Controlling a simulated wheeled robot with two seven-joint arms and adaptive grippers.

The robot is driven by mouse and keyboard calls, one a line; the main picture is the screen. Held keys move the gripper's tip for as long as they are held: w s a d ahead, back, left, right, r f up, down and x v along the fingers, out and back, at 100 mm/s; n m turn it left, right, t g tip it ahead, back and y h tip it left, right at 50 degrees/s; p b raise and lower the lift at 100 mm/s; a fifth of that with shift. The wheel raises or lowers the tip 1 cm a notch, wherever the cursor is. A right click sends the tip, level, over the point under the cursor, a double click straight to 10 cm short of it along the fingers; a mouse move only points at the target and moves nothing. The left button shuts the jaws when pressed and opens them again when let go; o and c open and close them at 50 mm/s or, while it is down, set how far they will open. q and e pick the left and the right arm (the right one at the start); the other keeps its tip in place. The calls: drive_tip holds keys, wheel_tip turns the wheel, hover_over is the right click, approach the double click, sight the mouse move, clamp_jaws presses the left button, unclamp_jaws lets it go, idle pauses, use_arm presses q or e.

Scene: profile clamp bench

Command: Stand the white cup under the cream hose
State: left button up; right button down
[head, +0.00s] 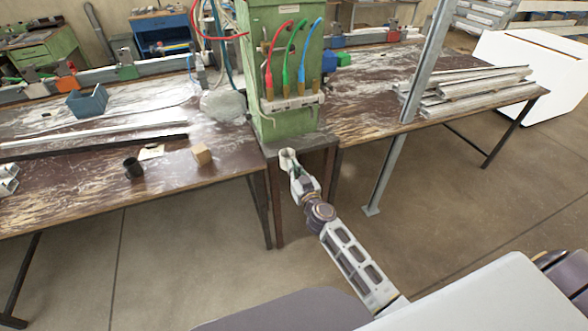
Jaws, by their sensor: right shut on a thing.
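My right gripper (293,169) reaches in from the lower right, in front of the green machine's foot. It is shut on a small white thing with a round rim, which looks like the white cup (287,153). The cup is small and partly covered by the fingers, and I cannot tell whether it touches the stand behind it. Red (268,70), green (289,60) and blue (309,55) hoses hang on the machine's front. I cannot clearly pick out a cream hose. My left gripper is out of view.
The green machine (262,125) stands between two worn benches. The left bench bears a dark mug (133,168), a wooden block (202,155), a blue bin (87,102) and long profiles. A grey post (388,165) rises to the right, near stacked metal profiles (470,92).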

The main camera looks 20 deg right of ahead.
sight(285, 156)
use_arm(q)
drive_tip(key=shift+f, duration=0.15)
use_arm(e)
drive_tip(key=shift+w, duration=0.25)
drive_tip(key=shift+w+a+f+b, duration=0.15)
drive_tip(key=shift+w+b, duration=0.25)
drive_tip(key=shift+w, duration=0.45)
drive_tip(key=shift+w+d+f+b, duration=0.1)
drive_tip(key=shift+w+f+b, duration=0.25)
drive_tip(key=shift+w, duration=0.45)
drive_tip(key=shift+w+a+f+b, duration=0.1)
drive_tip(key=shift+w+b, duration=0.35)
drive_tip(key=shift+w, duration=0.4)
drive_tip(key=shift+w+f+b, duration=0.25)
drive_tip(key=shift+w+b, duration=0.4)
drive_tip(key=shift+w, duration=0.55)
drive_tip(key=shift+w+f, duration=0.1)
drive_tip(key=shift+w, duration=1.25)
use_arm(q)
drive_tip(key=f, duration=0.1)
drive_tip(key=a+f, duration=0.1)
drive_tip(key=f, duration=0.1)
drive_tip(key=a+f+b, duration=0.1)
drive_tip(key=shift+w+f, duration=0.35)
use_arm(e)
drive_tip(key=w, duration=0.4)
drive_tip(key=shift+w+a+f, duration=0.1)
drive_tip(key=shift+w+a, duration=0.05)
drive_tip(key=shift+w, duration=0.05)
